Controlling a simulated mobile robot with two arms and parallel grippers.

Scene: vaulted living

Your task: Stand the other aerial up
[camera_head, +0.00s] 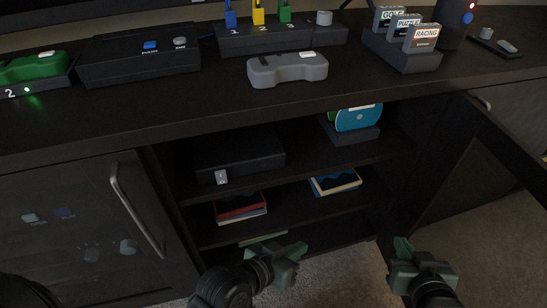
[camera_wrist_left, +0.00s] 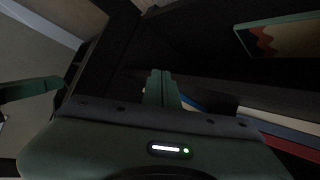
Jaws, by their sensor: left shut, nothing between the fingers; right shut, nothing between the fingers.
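I cannot make out an aerial with certainty in either view. A flat dark box (camera_head: 240,155) lies on the upper shelf of the open cabinet, with a small pale tag (camera_head: 221,177) at its front; any aerial on it is lost in the dark. My left gripper (camera_head: 300,250) is shut and empty, low in front of the cabinet opening; its closed fingers also show in the left wrist view (camera_wrist_left: 161,85). My right gripper (camera_head: 402,244) is shut and empty, to the right of the left one and near the open right door.
The open door (camera_head: 470,185) bounds the right side; the left door (camera_head: 90,225) is closed. Lower shelves hold books (camera_head: 240,207) and (camera_head: 335,182). The top carries a grey controller (camera_head: 287,69), consoles and game boxes (camera_head: 420,37).

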